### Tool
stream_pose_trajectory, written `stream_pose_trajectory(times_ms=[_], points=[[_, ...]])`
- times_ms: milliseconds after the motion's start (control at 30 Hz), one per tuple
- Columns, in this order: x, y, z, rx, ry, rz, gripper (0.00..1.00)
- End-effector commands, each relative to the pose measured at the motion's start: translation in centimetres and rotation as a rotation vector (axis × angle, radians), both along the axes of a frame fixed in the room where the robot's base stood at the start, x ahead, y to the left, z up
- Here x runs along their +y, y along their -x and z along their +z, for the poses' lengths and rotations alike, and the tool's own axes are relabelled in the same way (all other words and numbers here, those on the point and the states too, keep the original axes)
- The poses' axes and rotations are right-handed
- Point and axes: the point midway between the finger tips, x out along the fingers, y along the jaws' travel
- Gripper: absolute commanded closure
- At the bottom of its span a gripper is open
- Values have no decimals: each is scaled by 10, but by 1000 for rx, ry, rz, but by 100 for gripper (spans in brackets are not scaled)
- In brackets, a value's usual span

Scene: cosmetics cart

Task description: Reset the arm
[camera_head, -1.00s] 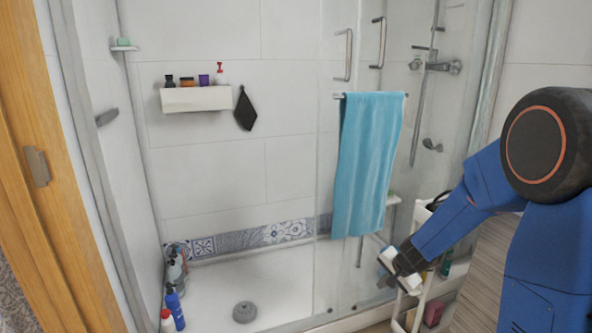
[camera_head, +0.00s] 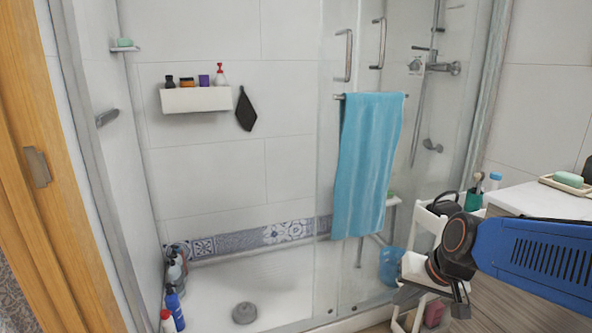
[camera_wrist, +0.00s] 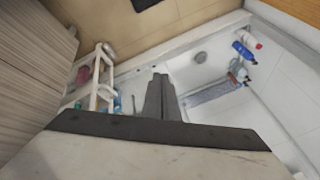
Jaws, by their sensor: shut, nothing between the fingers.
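My gripper (camera_head: 461,305) points down at the lower right of the head view, in front of the white cart (camera_head: 421,268). In the wrist view, my gripper (camera_wrist: 160,80) shows as two dark fingers close together, shut and empty. The cart also shows at the left of the wrist view (camera_wrist: 103,62). My blue forearm reaches in from the right edge and hides part of the cart.
A counter (camera_head: 535,201) with a soap dish (camera_head: 568,184) stands right of the cart. A blue towel (camera_head: 366,165) hangs on the glass shower door. Bottles (camera_head: 174,305) stand in the shower's left corner.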

Motion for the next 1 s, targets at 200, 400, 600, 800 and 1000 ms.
stream_pose_trajectory(times_ms=[200,400,600,800,1000], points=[[-13,59,15,-8,112,82,100],[-30,106,21,-7,217,131,100],[-42,133,22,-2,281,152,100],[-45,138,22,-2,294,154,100],[-45,138,22,-2,294,154,100]])
